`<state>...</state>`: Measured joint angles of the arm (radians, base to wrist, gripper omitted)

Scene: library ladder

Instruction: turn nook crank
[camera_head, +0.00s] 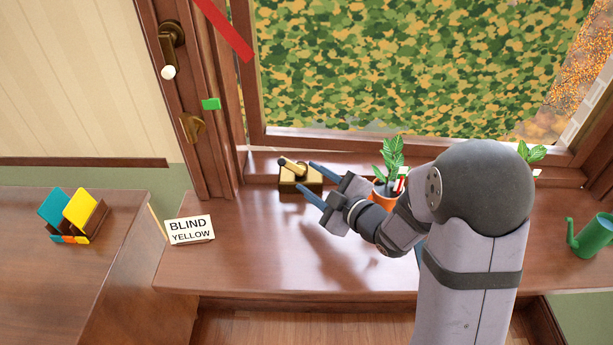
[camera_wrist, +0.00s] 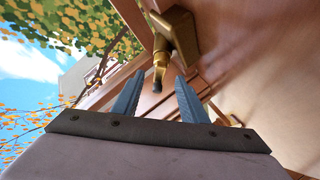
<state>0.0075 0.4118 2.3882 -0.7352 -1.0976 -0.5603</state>
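A brass crank box (camera_head: 299,183) with a short arm and a pale handle (camera_head: 291,166) on top stands at the back of the wooden window bench. In the wrist view the brass crank box (camera_wrist: 179,32) is at the top centre, and its handle (camera_wrist: 160,62) extends down toward the gap between my fingertips. My gripper (camera_head: 309,179) is just right of the crank, its two blue fingers pointing at it. In the wrist view the fingers of my gripper (camera_wrist: 160,80) are apart with nothing held. I cannot tell whether a finger touches the handle.
A potted plant (camera_head: 391,158) stands close behind my wrist. A sign reading BLIND YELLOW (camera_head: 189,230) stands at the bench's left. A brass fixture with a white knob (camera_head: 170,52) is on the window frame. A green watering can (camera_head: 590,236) is far right. The front bench is clear.

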